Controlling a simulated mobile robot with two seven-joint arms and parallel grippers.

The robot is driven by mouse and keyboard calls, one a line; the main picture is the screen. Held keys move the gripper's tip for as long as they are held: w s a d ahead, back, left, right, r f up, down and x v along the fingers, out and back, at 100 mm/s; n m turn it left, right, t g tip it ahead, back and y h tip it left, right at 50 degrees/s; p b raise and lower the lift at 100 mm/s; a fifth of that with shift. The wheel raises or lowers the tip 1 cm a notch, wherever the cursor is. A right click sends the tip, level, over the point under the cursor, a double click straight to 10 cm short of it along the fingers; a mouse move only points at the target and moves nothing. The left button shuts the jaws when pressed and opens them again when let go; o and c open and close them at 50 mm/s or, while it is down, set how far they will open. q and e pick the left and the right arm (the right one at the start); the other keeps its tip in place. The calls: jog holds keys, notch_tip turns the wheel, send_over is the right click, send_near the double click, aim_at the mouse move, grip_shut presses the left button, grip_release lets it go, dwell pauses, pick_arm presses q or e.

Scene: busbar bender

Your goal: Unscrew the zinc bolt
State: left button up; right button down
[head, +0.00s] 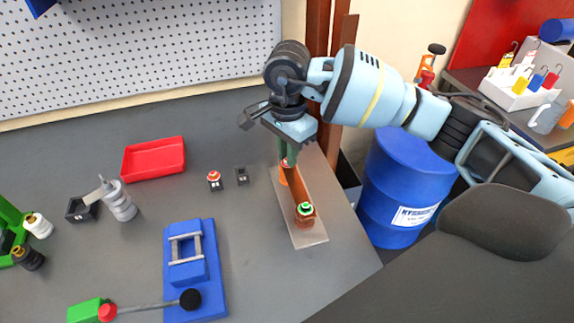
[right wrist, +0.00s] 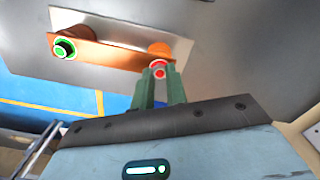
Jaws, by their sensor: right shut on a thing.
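A copper busbar (head: 294,190) lies on a grey plate (head: 310,236) near the right edge of the bench. A bolt with a green ring (head: 305,209) stands at its near end; it also shows at the left in the right wrist view (right wrist: 64,49). A red-ringed bolt (right wrist: 159,70) is at the other end. My right gripper (head: 286,158) points down there, its green fingers (right wrist: 158,84) shut on the red-ringed bolt. The fingers mostly hide this bolt in the head view. I cannot tell from the finish which bolt is zinc. My left gripper is not in view.
A red tray (head: 153,158), a small dark block with a red-ringed piece (head: 214,181), another dark block (head: 242,176) and a blue bending tool (head: 194,270) stand left of the plate. A blue drum (head: 405,185) stands beyond the bench's right edge.

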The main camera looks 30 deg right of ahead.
jog(key=n, duration=0.3)
jog(key=shift+f+b, duration=0.1)
jog(key=shift+b, duration=0.3)
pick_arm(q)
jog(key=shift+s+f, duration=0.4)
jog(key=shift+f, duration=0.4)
pick_arm(e)
jog(key=shift+n, duration=0.4)
jog(key=n+b, duration=0.1)
jog(key=n, duration=0.2)
jog(key=shift+n+b, duration=0.35)
jog(key=shift+n, duration=0.65)
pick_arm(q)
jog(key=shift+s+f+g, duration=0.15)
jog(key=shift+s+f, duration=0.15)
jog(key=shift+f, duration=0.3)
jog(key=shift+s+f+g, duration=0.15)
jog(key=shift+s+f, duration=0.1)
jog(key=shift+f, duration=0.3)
pick_arm(e)
jog(key=shift+n, duration=0.4)
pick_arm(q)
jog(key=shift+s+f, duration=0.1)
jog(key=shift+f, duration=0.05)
pick_arm(e)
jog(key=shift+n, duration=0.3)
